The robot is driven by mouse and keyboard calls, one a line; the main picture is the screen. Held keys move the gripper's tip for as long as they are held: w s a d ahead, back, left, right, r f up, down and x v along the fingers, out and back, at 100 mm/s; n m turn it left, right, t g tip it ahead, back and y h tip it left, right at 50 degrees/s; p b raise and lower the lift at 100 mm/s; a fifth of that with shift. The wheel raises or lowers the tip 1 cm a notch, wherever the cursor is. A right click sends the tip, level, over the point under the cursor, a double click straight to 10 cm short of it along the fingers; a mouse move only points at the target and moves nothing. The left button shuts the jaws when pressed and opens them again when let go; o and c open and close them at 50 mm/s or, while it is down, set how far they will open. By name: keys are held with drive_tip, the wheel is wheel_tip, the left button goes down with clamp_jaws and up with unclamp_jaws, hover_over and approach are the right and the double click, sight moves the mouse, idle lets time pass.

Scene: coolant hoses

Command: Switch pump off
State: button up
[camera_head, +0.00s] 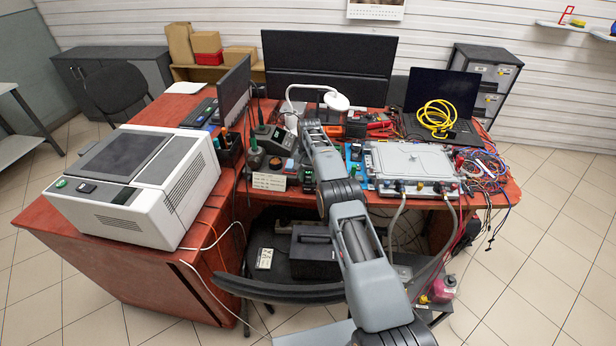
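My arm reaches up from the bottom over the chair, and its far end is above the red desk. My gripper is too small and too hidden behind the arm to make out its fingers. No pump or pump switch can be named with certainty. A silver box (415,158) with a row of ports and knobs on its front sits on the desk, right of my arm. Grey hoses (394,222) hang from its front edge. A black box (314,250) is below the desk, with a small pale panel (265,258) to its left. A pink container (441,289) stands low at the right.
A large white machine (135,185) fills the left desk wing. A black chair (280,291) stands in front of the desk, under my arm. A laptop (445,100) with a yellow cable coil (436,117) is behind the silver box. Loose cables crowd the right end; tiled floor there is free.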

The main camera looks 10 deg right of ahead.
sight(309, 182)
wheel_tip(309, 182, up, 3)
drive_tip(key=shift+f, duration=0.1)
drive_tip(key=s+r+b, duration=0.1)
drive_tip(key=b, duration=0.2)
drive_tip(key=shift+r, duration=0.15)
drive_tip(key=shift+s+r+b, duration=0.2)
drive_tip(key=shift+s+b, duration=0.1)
drive_tip(key=shift+b, duration=0.25)
drive_tip(key=s+r+b, duration=0.2)
drive_tip(key=s+r, duration=0.6)
drive_tip(key=s, duration=0.4)
drive_tip(key=shift+s+r, duration=0.25)
drive_tip(key=shift+w, duration=0.1)
